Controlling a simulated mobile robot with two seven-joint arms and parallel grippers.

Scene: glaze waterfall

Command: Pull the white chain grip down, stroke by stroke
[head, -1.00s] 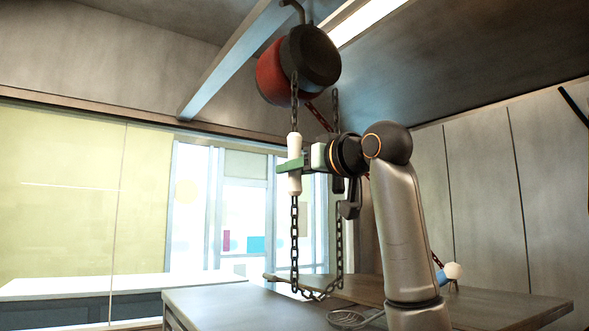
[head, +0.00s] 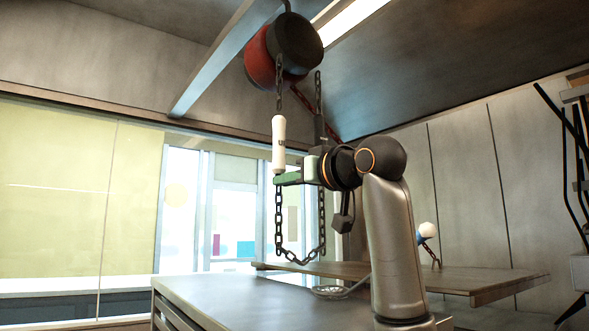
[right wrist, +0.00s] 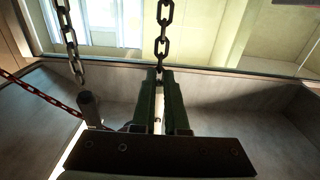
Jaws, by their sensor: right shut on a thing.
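The white chain grip (head: 278,145) is an upright white cylinder on the dark hand chain (head: 279,215), below a red and black hoist (head: 285,48). My right gripper (head: 281,179) reaches in from the right, its green fingers at the grip's lower end. In the right wrist view the green fingers (right wrist: 159,98) are close together, with a thin white strip of the grip (right wrist: 158,113) between them and the chain (right wrist: 161,38) running from their tips. The fingers hide most of the held part. My left gripper is not in view.
The chain hangs in a loop above a table (head: 240,300). Its other strand hangs close behind my gripper. A wooden board (head: 450,278) and a white ball (head: 429,230) are at the right. Dark rods (head: 565,150) stand at the right edge. Space left of the grip is clear.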

